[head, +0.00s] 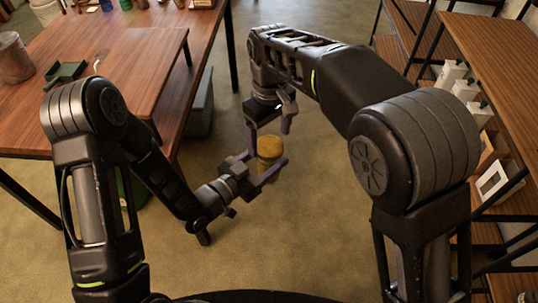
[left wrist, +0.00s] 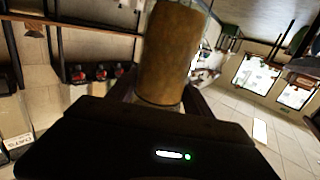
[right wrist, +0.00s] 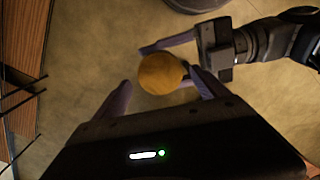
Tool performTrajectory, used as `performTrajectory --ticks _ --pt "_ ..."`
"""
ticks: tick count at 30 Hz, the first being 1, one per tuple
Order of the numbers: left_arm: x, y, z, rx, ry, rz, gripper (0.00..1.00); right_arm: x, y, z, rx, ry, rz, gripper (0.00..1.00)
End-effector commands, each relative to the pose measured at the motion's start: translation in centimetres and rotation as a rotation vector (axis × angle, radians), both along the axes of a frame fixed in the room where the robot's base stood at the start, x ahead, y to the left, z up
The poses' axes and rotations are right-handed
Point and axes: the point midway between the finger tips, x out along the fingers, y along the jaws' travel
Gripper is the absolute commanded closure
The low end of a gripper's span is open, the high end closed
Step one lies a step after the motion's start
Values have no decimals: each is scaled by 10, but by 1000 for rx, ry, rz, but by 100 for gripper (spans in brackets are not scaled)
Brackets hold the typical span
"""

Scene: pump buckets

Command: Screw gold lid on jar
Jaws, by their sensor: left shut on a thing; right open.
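A gold-brown cylinder (head: 270,148) stands about upright in the air in front of me. My left gripper (head: 264,168) is shut on its lower part. In the left wrist view the tall gold body (left wrist: 172,50) rises from the jaws, with a paler edge at its lower end. I cannot tell where lid and jar meet. In the right wrist view its round gold top (right wrist: 161,73) faces the camera. My right gripper (head: 267,132) is open above it and points down. Its fingers appear on either side of the top, apart from it as far as I can see.
A wooden table (head: 105,60) with small items and a green tray (head: 65,73) stands at the left. Shelves (head: 480,50) with white boxes (head: 466,88) stand at the right. The floor (head: 310,220) around the grippers is clear.

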Motion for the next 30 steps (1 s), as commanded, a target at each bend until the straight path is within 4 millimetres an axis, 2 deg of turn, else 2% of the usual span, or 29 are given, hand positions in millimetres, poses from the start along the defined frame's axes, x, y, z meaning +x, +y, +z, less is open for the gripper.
performTrajectory --ticks 3,6,16,30 --pt "0 0 1 -1 -3 0 100 0 0 -14 -1 1 1 16" --pt "0 0 1 -1 -3 0 100 0 0 -20 -1 1 2 16" --pt "0 0 1 -1 -3 0 100 0 0 -23 1 -1 1 17" --pt "0 0 1 -1 -3 0 100 0 0 -23 -1 -1 1 55"
